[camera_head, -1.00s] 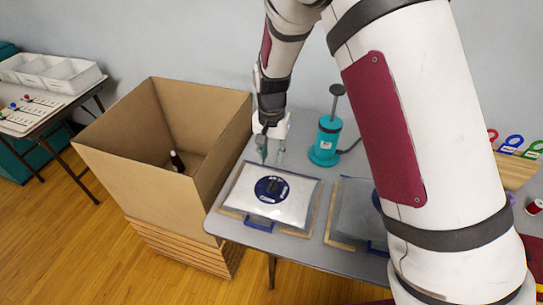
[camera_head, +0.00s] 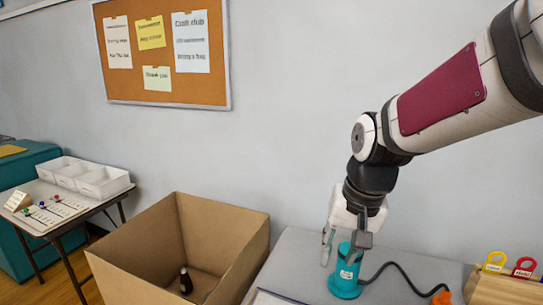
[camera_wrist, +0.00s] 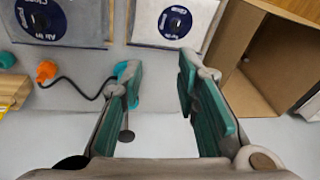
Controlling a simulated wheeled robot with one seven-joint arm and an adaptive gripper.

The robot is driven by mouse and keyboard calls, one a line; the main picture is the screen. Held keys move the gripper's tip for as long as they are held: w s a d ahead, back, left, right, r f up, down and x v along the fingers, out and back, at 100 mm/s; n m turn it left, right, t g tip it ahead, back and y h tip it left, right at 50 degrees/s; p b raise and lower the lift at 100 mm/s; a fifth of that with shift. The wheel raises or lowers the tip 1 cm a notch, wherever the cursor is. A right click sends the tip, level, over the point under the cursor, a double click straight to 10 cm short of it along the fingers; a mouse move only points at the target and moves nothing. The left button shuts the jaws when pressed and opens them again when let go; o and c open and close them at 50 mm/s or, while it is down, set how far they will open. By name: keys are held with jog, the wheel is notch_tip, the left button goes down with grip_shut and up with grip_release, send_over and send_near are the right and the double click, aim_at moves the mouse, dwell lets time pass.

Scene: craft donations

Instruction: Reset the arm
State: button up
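My gripper (camera_head: 343,246) hangs from the raised arm at the right of the head view, pointing down in front of the teal pump (camera_head: 345,286). In the wrist view my gripper (camera_wrist: 157,88) shows its two teal-padded fingers well apart with nothing between them. The pump's teal body is partly hidden behind the left finger in the wrist view, and its dark plunger knob (camera_wrist: 126,136) shows beside that finger.
An open cardboard box (camera_head: 238,262) stands left of the grey table (camera_head: 300,262), with a dark bottle (camera_head: 186,281) inside. A side table with white bins (camera_head: 105,184) is at far left. A black hose runs from the pump to an orange piece (camera_head: 442,298). A pinboard (camera_head: 125,92) hangs above.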

jog(key=s+d+r+n+t, duration=0.1)
jog(key=s+d+r, duration=0.2)
jog(key=s, duration=0.5)
jog(key=s+d+r+n+t+h, duration=0.1)
jog(key=s+d+r, duration=0.2)
jog(key=s, duration=0.6)
jog(key=shift+d+r+t, duration=0.15)
jog(key=shift+d+t, duration=0.15)
jog(key=shift+t, duration=0.1)
jog(key=shift+d, duration=0.1)
